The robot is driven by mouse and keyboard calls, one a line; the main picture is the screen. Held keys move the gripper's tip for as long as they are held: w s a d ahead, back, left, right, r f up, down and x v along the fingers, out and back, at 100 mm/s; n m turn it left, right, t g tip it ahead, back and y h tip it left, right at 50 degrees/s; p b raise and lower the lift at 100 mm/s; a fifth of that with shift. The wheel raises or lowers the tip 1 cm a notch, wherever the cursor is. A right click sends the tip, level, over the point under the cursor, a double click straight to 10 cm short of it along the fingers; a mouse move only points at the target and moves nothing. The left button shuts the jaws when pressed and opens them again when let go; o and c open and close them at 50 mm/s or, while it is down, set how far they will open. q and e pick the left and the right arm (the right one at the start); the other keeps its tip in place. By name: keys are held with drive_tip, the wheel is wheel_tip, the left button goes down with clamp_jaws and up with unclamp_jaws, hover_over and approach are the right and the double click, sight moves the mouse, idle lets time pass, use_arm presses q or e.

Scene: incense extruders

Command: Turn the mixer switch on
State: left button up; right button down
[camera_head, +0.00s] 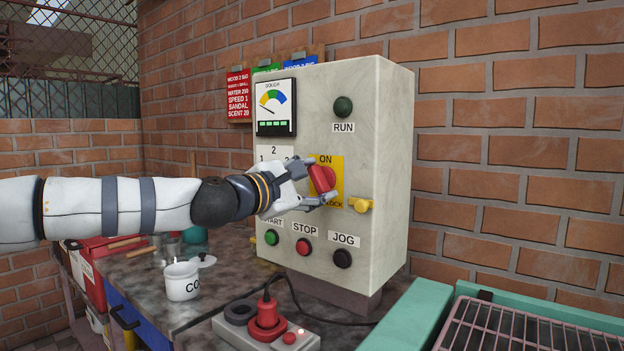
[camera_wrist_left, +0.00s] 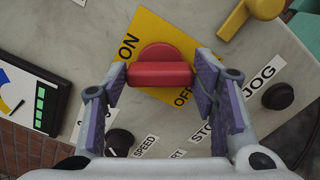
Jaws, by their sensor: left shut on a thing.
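The mixer switch is a red rotary knob (camera_head: 322,178) on a yellow plate (camera_head: 338,166) marked ON at the top, on the front of the grey control box (camera_head: 390,150). My left gripper (camera_head: 323,181) reaches it from the left and is shut on the knob, one finger at each end of its bar. In the left wrist view the knob (camera_wrist_left: 160,73) lies between the two fingers (camera_wrist_left: 161,82), its bar straight across the picture. ON is at the left of the plate there, and OFF is partly hidden at the right. My right gripper is out of view.
A yellow lever (camera_head: 361,205) sticks out right of the plate. START, STOP (camera_head: 304,246) and JOG (camera_head: 343,258) buttons sit below; a gauge (camera_head: 275,106) and the RUN lamp (camera_head: 343,107) above.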

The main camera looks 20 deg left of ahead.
use_arm(q)
drive_tip(key=m, duration=0.6)
drive_tip(key=shift+f+p, duration=0.1)
drive_tip(key=shift+p, duration=0.2)
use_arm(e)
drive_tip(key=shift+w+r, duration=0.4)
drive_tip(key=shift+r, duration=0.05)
use_arm(q)
drive_tip(key=o, duration=1.2)
drive_tip(key=shift+c, duration=0.2)
drive_tip(key=shift+s, duration=0.15)
drive_tip(key=v, duration=1.1)
drive_tip(key=shift+s+a, duration=0.15)
drive_tip(key=shift+s, duration=0.25)
